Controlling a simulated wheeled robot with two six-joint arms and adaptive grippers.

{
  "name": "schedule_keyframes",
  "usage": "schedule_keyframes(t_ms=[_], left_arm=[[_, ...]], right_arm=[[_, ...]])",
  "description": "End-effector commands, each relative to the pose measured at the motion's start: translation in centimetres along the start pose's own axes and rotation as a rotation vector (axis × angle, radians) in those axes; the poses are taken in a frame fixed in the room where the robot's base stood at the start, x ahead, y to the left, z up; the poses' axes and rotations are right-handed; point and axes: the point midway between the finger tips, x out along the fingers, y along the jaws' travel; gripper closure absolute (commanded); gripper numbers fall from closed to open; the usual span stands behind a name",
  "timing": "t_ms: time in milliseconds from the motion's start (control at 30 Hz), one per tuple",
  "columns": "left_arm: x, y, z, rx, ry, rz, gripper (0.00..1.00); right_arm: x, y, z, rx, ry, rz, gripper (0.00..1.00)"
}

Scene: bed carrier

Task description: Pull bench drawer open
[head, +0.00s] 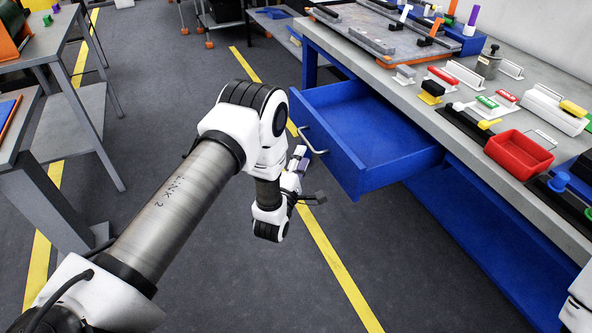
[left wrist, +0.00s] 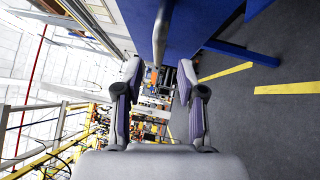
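The blue bench drawer (head: 365,135) stands pulled out from the bench, and its inside is empty. Its metal bar handle (head: 312,140) is on the front face; the bar also shows in the left wrist view (left wrist: 161,35). My left gripper (head: 299,160) is beside the handle, just outside the drawer front, partly hidden by its own wrist. In the left wrist view its two fingers (left wrist: 160,85) are spread, with the bar in line with the gap and touching neither finger visibly. My right gripper is out of view.
The grey bench top (head: 440,115) carries a red bin (head: 519,154), small coloured tools and a grey plate. Grey tables (head: 45,45) stand at the left. The dark floor with yellow lines between them is clear.

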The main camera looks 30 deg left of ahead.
Motion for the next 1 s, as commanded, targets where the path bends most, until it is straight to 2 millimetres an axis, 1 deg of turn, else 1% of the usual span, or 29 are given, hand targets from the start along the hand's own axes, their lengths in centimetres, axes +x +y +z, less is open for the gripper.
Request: schedule_keyframes(t_ms=[33, 100, 200, 300, 800, 867, 933, 967, 1000], left_arm=[[-1.4, -0.1, 0.0, 0.0, 0.0, -0.006, 0.61], [-3.0, -0.1, 0.0, 0.0, 0.0, -0.006, 0.61], [-4.7, -0.1, 0.1, 0.0, -0.001, -0.004, 0.61], [-5.6, -0.1, 0.1, 0.0, -0.001, -0.002, 0.61], [-5.7, 0.1, 0.1, 0.0, -0.001, -0.001, 0.61], [-5.6, 0.9, 0.2, 0.0, -0.002, 0.001, 0.61], [-5.4, 2.6, 0.6, 0.0, -0.005, 0.0, 0.61], [-5.6, 3.4, 0.8, 0.0, -0.006, -0.013, 0.61], [-6.4, 4.2, 1.1, 0.002, -0.006, -0.059, 0.61]], right_arm=[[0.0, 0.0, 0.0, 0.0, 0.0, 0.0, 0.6], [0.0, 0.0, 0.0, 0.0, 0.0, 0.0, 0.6], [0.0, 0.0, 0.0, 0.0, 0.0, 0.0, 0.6], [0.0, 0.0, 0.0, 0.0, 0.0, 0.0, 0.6], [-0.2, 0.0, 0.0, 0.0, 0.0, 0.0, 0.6], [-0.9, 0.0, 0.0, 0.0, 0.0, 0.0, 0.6], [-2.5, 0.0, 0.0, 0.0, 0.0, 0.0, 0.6], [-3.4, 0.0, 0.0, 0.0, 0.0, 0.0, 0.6], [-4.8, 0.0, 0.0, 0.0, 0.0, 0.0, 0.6]])
